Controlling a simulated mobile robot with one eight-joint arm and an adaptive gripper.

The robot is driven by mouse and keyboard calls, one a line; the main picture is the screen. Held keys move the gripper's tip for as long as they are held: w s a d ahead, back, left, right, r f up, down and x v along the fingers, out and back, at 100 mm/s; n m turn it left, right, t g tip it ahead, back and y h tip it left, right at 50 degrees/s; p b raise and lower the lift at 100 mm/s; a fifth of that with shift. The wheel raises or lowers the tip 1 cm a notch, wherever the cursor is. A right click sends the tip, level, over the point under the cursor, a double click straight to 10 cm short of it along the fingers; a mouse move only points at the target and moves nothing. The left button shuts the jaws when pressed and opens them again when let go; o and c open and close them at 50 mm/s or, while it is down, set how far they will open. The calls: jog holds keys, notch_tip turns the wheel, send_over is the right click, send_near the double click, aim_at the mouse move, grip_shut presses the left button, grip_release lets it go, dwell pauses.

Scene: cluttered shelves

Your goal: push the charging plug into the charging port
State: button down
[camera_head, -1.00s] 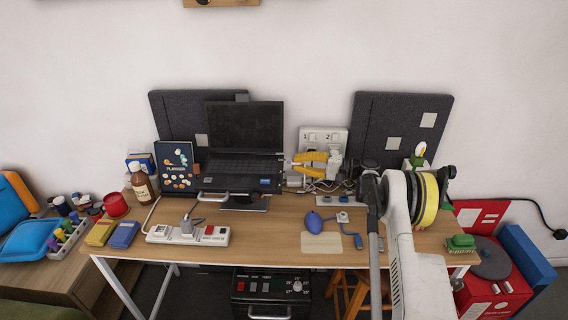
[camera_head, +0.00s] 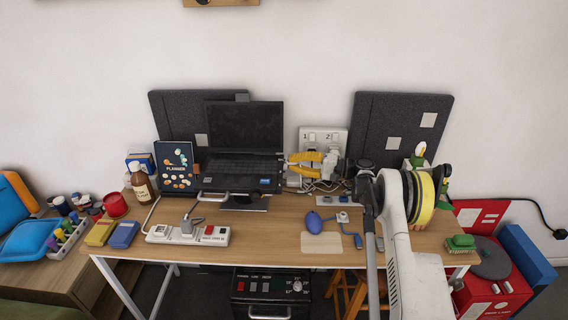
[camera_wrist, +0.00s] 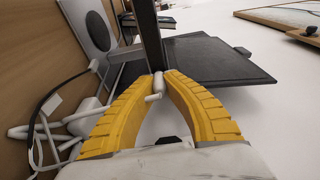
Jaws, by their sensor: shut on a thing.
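My gripper (camera_head: 289,163) is at the right side of the open black laptop (camera_head: 243,130), its yellow fingers pointing left. In the wrist view, the fingertips (camera_wrist: 159,76) close on a small white charging plug (camera_wrist: 156,86). The plug is at the dark laptop edge (camera_wrist: 149,35), with the laptop screen (camera_wrist: 215,62) to the right. The charging port cannot be made out, and I cannot tell whether the plug is touching it or how far in it is.
A white socket box (camera_head: 323,135) stands behind my gripper. Loose cables (camera_head: 325,187) lie below it. A blue mouse (camera_head: 314,222) and a white power strip (camera_head: 187,236) lie nearer the desk's front. Dark panels (camera_head: 397,130) stand against the wall.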

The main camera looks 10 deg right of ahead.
jog(key=shift+w+a, duration=0.1)
jog(key=shift+a, duration=0.35)
dwell(0.6)
jog(key=c, duration=1.5)
grip_release()
jog(key=shift+c, duration=0.2)
